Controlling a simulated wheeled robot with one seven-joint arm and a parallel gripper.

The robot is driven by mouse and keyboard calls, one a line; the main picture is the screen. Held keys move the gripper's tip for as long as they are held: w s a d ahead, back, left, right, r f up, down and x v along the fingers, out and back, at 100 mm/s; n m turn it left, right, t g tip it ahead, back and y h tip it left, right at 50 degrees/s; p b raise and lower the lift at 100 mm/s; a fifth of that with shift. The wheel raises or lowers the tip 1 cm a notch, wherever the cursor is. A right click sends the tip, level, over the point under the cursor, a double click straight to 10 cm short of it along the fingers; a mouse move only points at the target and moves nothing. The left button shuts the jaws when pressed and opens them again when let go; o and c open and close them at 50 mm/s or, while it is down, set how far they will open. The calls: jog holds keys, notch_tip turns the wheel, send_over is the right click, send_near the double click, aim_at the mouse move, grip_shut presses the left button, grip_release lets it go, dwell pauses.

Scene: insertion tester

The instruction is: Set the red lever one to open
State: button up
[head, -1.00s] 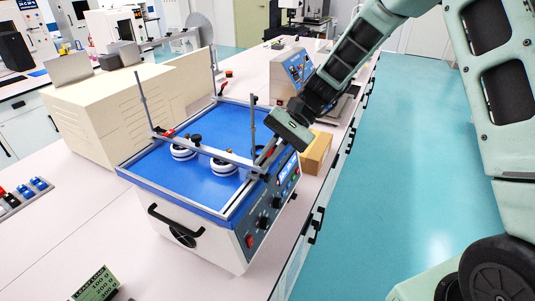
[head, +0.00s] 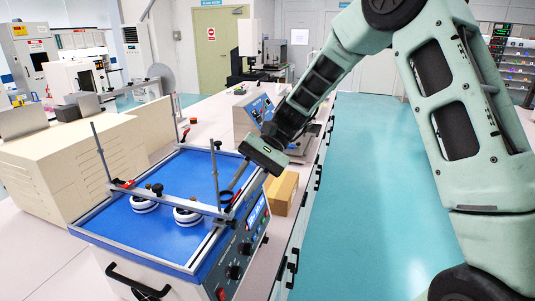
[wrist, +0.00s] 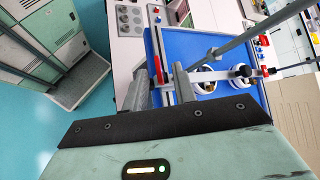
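The tester has a blue top (head: 185,170) with rails and a crossbar over two white round weights (head: 187,215). In the wrist view, a red lever (wrist: 160,73) shows at the near end of the crossbar, between my fingertips. Other small red levers are at the far end (wrist: 268,72) and on the near rail's end (wrist: 156,12). I cannot tell which is lever one. My gripper (head: 232,192) is at the tester's right edge, fingers pointing down; it also shows in the wrist view (wrist: 160,75). Its fingers are apart, and I see no grip on the lever.
Thin upright posts (head: 215,172) rise from the tester near my gripper. A cream housing (head: 70,165) stands to the left, a wooden block (head: 281,192) to the right, and a blue-panelled instrument (head: 258,110) behind. The teal floor (head: 370,190) is clear.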

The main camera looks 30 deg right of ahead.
jog(key=b+v, duration=0.3)
jog(key=v, duration=0.9)
jog(key=shift+d+r, duration=0.2)
jog(key=shift+d, duration=0.05)
